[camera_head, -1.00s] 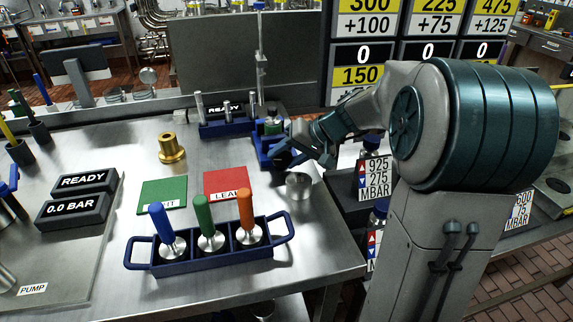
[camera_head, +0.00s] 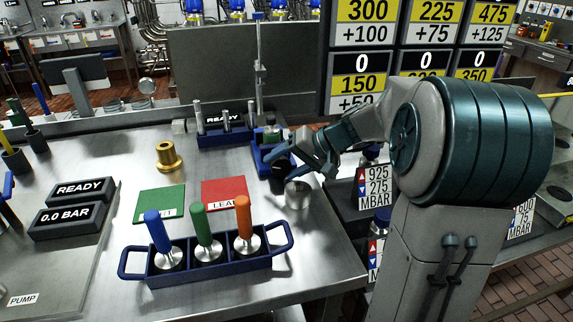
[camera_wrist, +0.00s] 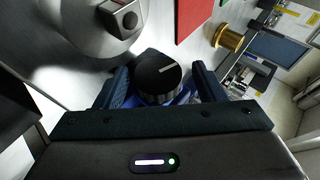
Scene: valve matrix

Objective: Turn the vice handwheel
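The vice handwheel is a black round knob (camera_wrist: 158,80) with a white line on its face, at the centre of the wrist view. My gripper (camera_wrist: 163,84) is open, with one dark blue finger on each side of the handwheel and a narrow gap visible beside it. The blue vice (camera_head: 262,155) stands at the bench's right side in the head view, partly hidden by my gripper (camera_head: 288,168). Part of its blue body shows behind the knob in the wrist view. Whether either finger touches the handwheel is hard to tell.
A metal cylinder (camera_head: 297,195) stands close in front of my gripper and looms large in the wrist view (camera_wrist: 92,28). A red mat (camera_head: 224,192), a green mat (camera_head: 160,204), a brass fitting (camera_head: 168,157) and a blue rack (camera_head: 205,268) with three handled tools are nearby.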

